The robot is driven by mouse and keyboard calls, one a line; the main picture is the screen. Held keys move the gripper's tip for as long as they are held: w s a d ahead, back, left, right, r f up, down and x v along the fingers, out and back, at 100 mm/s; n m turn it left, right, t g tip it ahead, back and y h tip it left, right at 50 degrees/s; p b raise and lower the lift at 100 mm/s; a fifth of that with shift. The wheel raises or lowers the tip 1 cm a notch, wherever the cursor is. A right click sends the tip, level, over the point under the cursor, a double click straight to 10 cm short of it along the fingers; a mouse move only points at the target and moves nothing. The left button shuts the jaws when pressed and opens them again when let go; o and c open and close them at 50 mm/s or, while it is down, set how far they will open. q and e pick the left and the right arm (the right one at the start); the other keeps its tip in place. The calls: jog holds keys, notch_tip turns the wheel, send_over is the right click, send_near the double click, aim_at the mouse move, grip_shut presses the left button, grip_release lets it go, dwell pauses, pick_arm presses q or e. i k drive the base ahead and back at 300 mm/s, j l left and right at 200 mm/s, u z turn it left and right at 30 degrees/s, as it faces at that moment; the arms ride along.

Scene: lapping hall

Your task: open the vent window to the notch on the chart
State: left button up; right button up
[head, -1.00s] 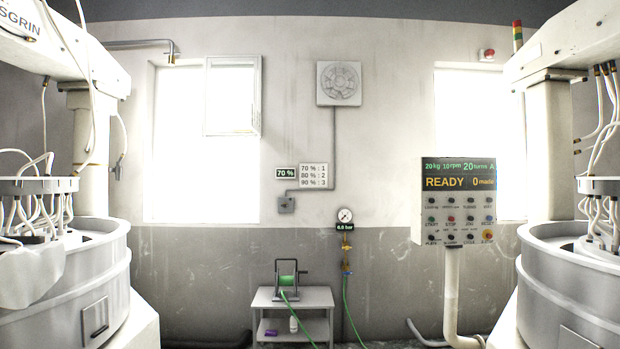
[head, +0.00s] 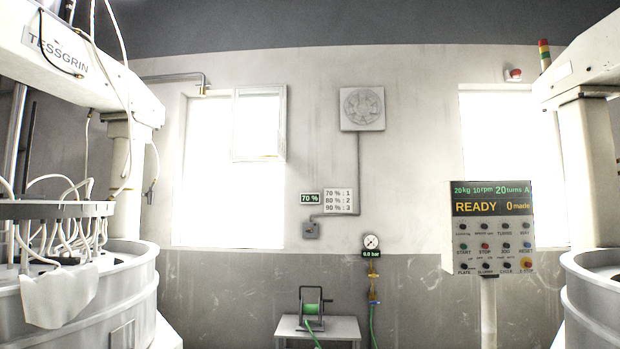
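The vent window (head: 259,124) is a pale framed pane at the upper right of the bright left window (head: 208,190) on the far wall. Its frame looks slightly out from the wall; I cannot tell how far it stands open, and no notch is clear. The chart (head: 339,196) is a small white plate listing 70 % : 1, 80 % : 2 and 90 % : 3. A dark display (head: 311,198) beside it reads 70 %. Neither of my grippers is in view.
A lapping machine (head: 80,265) stands at left, another (head: 597,280) at right. A control panel (head: 492,228) on a post reads READY.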

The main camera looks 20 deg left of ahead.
aim_at(280, 89)
jog(key=i+j, duration=0.15)
jog(key=i, duration=0.55)
jog(key=i+j, duration=0.15)
jog(key=i, duration=0.5)
jog(key=i+j, duration=0.15)
jog(key=i, duration=0.55)
jog(key=i+j, duration=0.2)
jog(key=j, duration=0.15)
jog(key=i+j, duration=0.2)
jog(key=j, duration=0.2)
jog(key=i+j, duration=0.2)
jog(key=j, duration=0.15)
jog(key=i+j, duration=0.15)
jog(key=j, duration=0.25)
jog(key=i+j+z, duration=0.1)
jog(key=j, duration=0.25)
jog(key=i+j, duration=0.5)
jog(key=j, duration=0.3)
jog(key=i+j, duration=0.15)
jog(key=j, duration=0.2)
jog(key=i+j, duration=0.1)
jog(key=j, duration=0.4)
